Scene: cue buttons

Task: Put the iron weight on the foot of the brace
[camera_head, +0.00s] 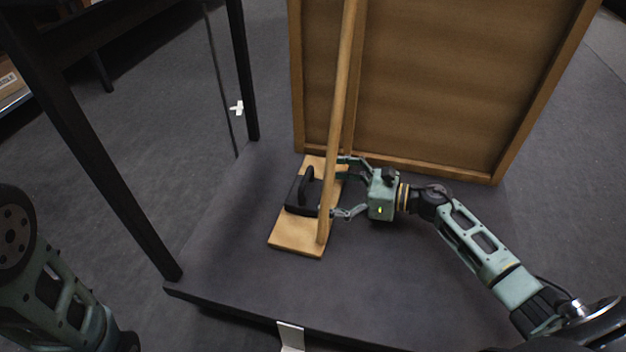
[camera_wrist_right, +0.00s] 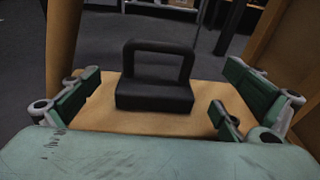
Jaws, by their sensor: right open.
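The iron weight (camera_head: 303,193) is a black block with a loop handle. It sits upright on the wooden foot (camera_head: 295,236) of the brace, and its full outline shows in the right wrist view (camera_wrist_right: 155,92). The brace's slanted pole (camera_head: 338,110) rises from the foot beside the weight. My right gripper (camera_head: 341,187) is open, low at the right side of the foot. In the right wrist view its fingers (camera_wrist_right: 160,98) are spread wide, with the weight beyond them and nothing held. My left arm shows at the lower left, its gripper out of view.
A framed wooden panel (camera_head: 440,80) stands behind the foot, close to my right gripper. A black frame with legs (camera_head: 100,165) stands at the left. The dark platform (camera_head: 385,290) is bare in front of the foot.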

